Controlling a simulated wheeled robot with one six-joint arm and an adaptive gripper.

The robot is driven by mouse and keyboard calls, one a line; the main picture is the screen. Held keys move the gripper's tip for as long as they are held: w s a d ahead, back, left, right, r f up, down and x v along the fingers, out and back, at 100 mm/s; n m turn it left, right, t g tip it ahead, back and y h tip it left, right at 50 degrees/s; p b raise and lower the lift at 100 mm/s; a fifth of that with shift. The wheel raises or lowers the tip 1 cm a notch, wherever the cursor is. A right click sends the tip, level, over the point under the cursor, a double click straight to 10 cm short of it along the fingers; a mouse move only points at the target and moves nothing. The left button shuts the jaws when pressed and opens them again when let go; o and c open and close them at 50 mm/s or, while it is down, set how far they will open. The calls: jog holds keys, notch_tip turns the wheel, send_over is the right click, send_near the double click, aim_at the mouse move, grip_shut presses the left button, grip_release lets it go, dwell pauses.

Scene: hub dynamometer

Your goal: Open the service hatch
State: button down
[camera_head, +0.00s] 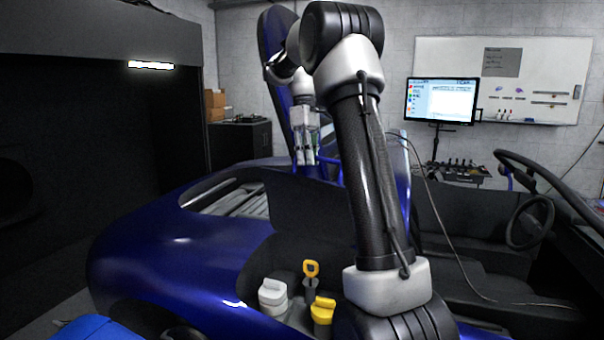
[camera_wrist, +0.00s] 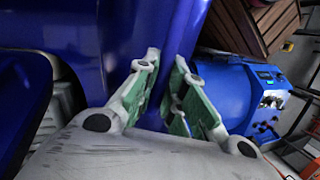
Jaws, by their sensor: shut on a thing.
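A tall glossy blue panel (camera_head: 274,32), which looks like the service hatch, stands raised and nearly upright behind my arm. In the wrist view the blue panel (camera_wrist: 150,28) fills the upper middle, and its edge runs down to the fingertips. My gripper (camera_head: 305,158) points down in front of the panel. In the wrist view my gripper (camera_wrist: 166,85) has its green-padded fingers closed to a narrow gap on the blue edge. The exact contact is partly hidden by the fingers. My arm covers part of the panel's right side and lower end.
Below is a dark open bay with a white cap (camera_head: 272,297), a yellow-handled dipstick (camera_head: 311,270) and a yellow cap (camera_head: 322,311). The blue car body (camera_head: 165,255) surrounds it. A steering wheel (camera_head: 531,221) is at right. A blue machine (camera_wrist: 238,95) shows in the wrist view.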

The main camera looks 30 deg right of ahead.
jog(key=w+d+r, duration=0.1)
jog(key=w+d, duration=0.5)
jog(key=d, duration=0.2)
jog(key=shift+w+r+g, duration=0.2)
jog(key=shift+r+g, duration=0.1)
jog(key=shift+g, duration=0.1)
jog(key=shift+d, duration=0.1)
jog(key=c, duration=1.5)
grip_release()
jog(key=shift+s, duration=0.1)
